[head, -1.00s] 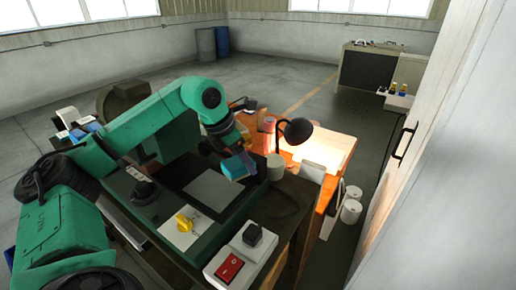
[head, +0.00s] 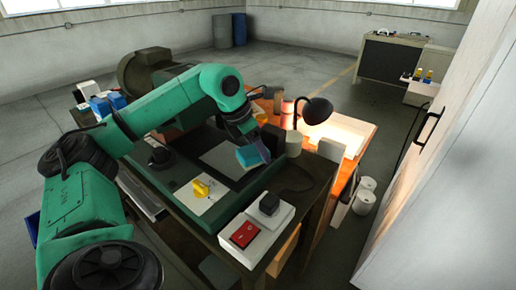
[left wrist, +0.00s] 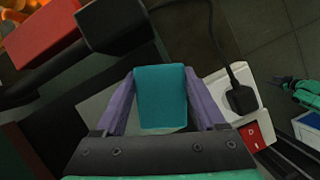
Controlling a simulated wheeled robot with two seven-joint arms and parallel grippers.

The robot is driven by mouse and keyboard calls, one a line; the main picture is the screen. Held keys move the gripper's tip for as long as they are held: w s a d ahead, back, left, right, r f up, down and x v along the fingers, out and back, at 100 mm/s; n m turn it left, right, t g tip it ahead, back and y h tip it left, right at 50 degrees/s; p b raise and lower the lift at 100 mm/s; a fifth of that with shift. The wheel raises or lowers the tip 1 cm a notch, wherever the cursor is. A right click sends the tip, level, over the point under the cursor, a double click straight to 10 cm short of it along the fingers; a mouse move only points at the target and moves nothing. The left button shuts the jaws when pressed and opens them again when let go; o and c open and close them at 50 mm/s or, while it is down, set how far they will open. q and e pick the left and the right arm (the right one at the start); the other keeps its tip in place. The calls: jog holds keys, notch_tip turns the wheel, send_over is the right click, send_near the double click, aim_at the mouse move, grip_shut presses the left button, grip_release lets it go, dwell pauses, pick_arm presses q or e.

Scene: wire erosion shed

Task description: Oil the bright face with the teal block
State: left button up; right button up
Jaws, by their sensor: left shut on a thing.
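My left gripper (head: 244,142) is shut on the teal block (head: 249,155), which hangs out from between its fingers. In the left wrist view the teal block (left wrist: 161,95) sits between the two purple fingers of the gripper (left wrist: 162,98). The bright face looks to be the light grey square plate (head: 222,159) on the dark machine top. The block covers its right part in the head view, and I cannot tell if they touch. In the left wrist view the plate (left wrist: 98,112) shows left of the block. My right gripper is not in view.
A pale cup (head: 293,144) and black lamp (head: 317,109) stand close behind the block.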

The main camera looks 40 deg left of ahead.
pick_arm(q)
jog(key=shift+f+b, duration=0.85)
jog(key=shift+f, duration=0.15)
